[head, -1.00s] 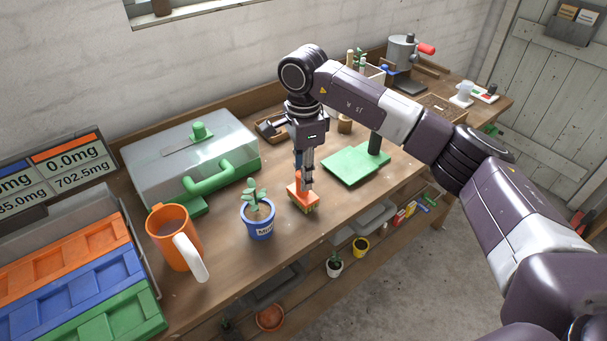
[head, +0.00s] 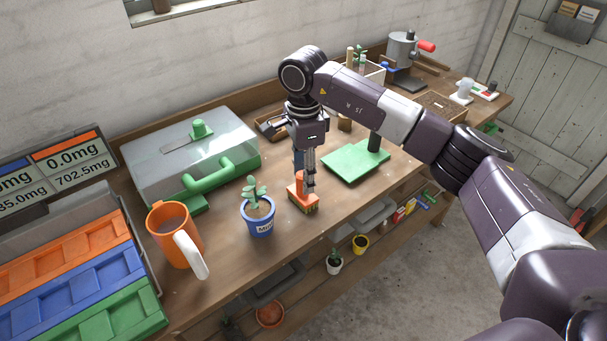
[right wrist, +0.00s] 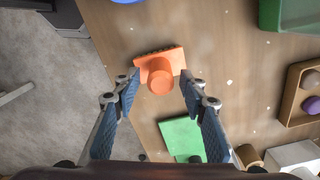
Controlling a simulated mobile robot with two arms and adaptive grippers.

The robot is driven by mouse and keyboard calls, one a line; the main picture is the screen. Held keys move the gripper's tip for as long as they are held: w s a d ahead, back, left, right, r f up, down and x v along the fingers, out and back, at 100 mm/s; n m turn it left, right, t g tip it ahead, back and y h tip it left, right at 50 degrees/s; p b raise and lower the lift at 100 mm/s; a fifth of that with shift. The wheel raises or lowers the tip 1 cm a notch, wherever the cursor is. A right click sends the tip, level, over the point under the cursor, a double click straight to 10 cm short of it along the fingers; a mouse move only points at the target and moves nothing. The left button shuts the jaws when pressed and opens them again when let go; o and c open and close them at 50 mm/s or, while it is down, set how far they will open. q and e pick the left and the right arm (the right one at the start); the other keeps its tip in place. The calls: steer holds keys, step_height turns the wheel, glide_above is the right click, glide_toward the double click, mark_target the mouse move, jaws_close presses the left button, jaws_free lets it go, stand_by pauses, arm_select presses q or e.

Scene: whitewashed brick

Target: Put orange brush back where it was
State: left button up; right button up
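The orange brush (head: 301,196) stands on the workbench, handle up and bristles down, just right of the blue potted plant (head: 258,216). My right gripper (head: 305,184) points down over it. In the right wrist view the brush (right wrist: 160,76) shows its round handle between the two blue-padded fingertips of my right gripper (right wrist: 160,88). The fingers are spread, with a gap on each side of the handle. The brush base appears to rest on the wood. My left gripper is in neither view.
The bench's front edge is close by. Coloured trays (head: 75,265) stand far left.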

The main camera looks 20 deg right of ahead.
step_height(320, 180, up, 12)
steer(key=b, duration=0.3)
